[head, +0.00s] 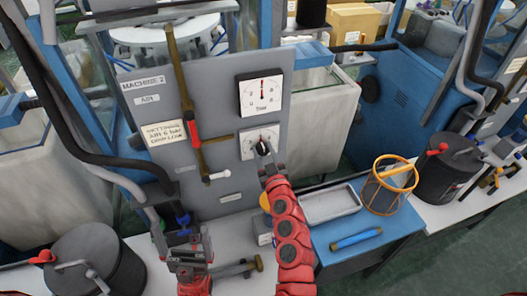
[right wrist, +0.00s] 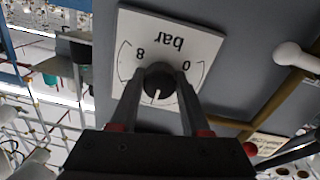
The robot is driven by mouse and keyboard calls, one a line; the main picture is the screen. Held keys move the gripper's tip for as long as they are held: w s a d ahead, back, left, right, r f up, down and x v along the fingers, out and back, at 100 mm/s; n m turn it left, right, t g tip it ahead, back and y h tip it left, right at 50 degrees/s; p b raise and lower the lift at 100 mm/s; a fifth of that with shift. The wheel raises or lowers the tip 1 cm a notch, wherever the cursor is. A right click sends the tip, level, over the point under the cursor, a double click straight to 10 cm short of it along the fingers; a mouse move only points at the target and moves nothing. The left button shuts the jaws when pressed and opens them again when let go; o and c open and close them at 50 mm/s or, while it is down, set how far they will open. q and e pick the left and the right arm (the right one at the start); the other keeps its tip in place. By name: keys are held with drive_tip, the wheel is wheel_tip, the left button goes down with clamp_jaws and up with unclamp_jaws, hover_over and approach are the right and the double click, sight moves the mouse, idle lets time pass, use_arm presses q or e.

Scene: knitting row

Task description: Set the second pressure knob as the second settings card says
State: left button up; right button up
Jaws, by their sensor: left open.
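The pressure knob (right wrist: 159,84) is black with a white mark, on a white 0-to-8 bar dial (right wrist: 190,45) that appears upside down in the right wrist view. Its mark points near mid-scale. My right gripper (head: 263,149) has its fingers on both sides of the knob, with no clear gap visible; the fingers also show in the right wrist view (right wrist: 160,90). The cream settings card (head: 164,132) on the Machine 2 panel seems to read "AIR 6 bar"; its other lines are unclear. My left gripper (head: 187,247) is open, low in front of the panel.
A grey tray (head: 331,204), an orange-framed basket (head: 389,185) and a blue-handled tool (head: 356,239) are right of my right arm.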

clamp_jaws()
drive_tip(key=shift+m, duration=0.4)
drive_tip(key=shift+f+m+b, duration=0.1)
drive_tip(key=shift+m+b, duration=0.45)
drive_tip(key=shift+m, duration=0.05)
drive_tip(key=m+b, duration=0.1)
drive_tip(key=m, duration=0.2)
drive_tip(key=shift+d+b, duration=0.1)
drive_tip(key=shift+b, duration=0.2)
drive_tip(key=m+b, duration=0.1)
drive_tip(key=m, duration=0.2)
drive_tip(key=shift+m, duration=0.4)
drive_tip(key=shift+m+b, duration=0.45)
drive_tip(key=shift+m, duration=0.95)
drive_tip(key=shift+r, duration=0.2)
